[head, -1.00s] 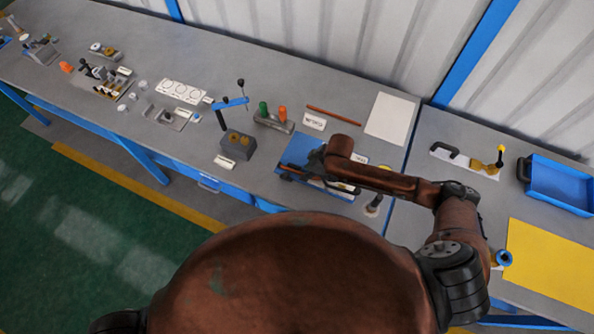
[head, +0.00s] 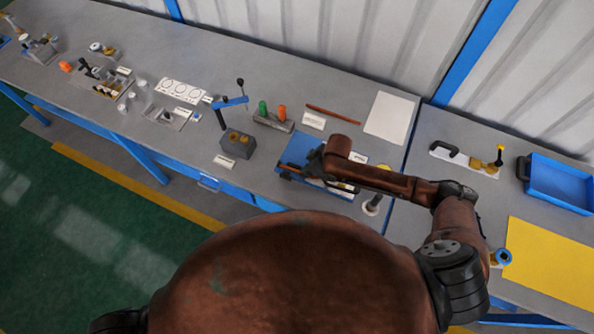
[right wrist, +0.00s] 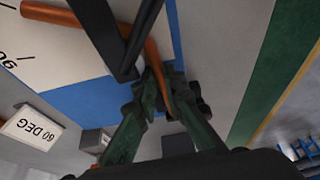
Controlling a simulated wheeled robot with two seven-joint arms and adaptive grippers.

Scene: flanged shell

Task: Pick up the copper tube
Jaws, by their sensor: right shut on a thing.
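My right gripper (right wrist: 162,92) is shut on a brown-orange copper tube (right wrist: 154,62), seen between its fingers in the right wrist view. Another length of the same colour (right wrist: 62,15) runs to the upper left there; a black bar crosses in between, so I cannot tell whether it is one bent tube. In the head view my right gripper (head: 308,168) is low over the blue board (head: 298,148), and my arm hides much of it. A straight copper-coloured rod (head: 333,115) lies on the bench behind. My left gripper is out of view.
A "60 DEG" card (right wrist: 33,128) lies near the board. A grey block (head: 237,144), a holder with green and orange handles (head: 273,121) and a white sheet (head: 390,118) stand around it. A blue tray (head: 557,184) is on the right bench.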

